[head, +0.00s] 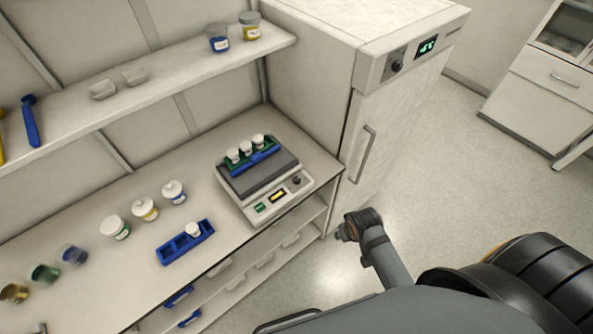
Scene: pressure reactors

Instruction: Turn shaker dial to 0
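The shaker (238,207) stands on the right end of the bench. Its dark dial (296,181) is at the right of the front panel, beside a small lit yellow display (278,196) and a green button (261,208). The display's reading and the dial's pointer are too small to tell. A rack with several white-capped jars (246,148) sits on its platform. My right gripper (349,231) is off the bench's right front edge, below and right of the dial and apart from it. Its fingers are too unclear to tell open or shut. My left gripper is not in view.
A tall white cabinet (365,200) with its own knob and green display stands right of the shaker. A blue rack (176,251) with one jar and several loose jars are on the bench to the left. A shelf (185,82) hangs above. Floor is clear at right.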

